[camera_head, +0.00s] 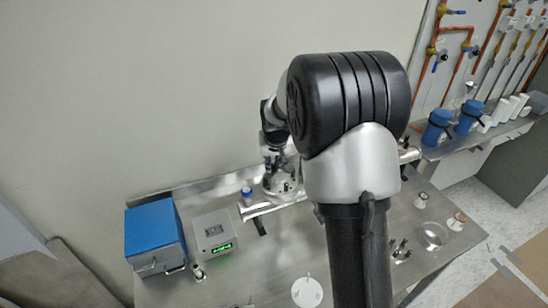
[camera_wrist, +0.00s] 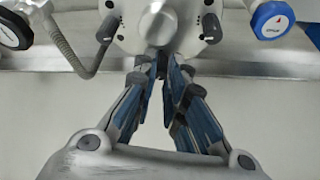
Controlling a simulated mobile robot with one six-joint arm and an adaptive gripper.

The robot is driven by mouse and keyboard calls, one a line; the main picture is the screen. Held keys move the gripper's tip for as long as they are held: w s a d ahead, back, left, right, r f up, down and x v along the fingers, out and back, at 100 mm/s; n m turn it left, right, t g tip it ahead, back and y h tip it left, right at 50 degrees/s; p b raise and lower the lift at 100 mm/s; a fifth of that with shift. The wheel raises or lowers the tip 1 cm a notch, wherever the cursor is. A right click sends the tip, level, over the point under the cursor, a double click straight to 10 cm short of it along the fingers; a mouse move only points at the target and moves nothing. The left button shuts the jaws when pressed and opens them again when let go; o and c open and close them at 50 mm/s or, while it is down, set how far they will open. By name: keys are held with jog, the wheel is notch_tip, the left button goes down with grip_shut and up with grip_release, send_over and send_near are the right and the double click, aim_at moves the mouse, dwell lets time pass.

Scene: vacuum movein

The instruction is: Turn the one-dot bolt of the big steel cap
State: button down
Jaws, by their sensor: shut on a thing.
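The big steel cap (camera_wrist: 158,22) is a round pale metal piece at the top of the wrist view, with dark bolts at its left side (camera_wrist: 107,28) and right side (camera_wrist: 209,28). In the head view the cap (camera_head: 280,184) sits at the back of the steel bench, partly covered by my arm. My gripper (camera_wrist: 165,58) is at the cap's near rim, its fingers closed together on a bolt there. The fingertips hide most of that bolt. I cannot make out its dot mark.
A blue box (camera_head: 153,232) and a grey device (camera_head: 214,236) with a green display stand at the bench's left. A white disc (camera_head: 307,292) lies in front.

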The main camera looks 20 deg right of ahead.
jog(key=shift+m+h+b, duration=0.6)
jog(key=shift+m, duration=0.9)
jog(key=c, duration=1.6)
grip_release()
jog(key=shift+c, duration=0.2)
jog(key=v, duration=1.2)
jog(key=shift+w, duration=0.25)
jog(key=shift+r, duration=0.1)
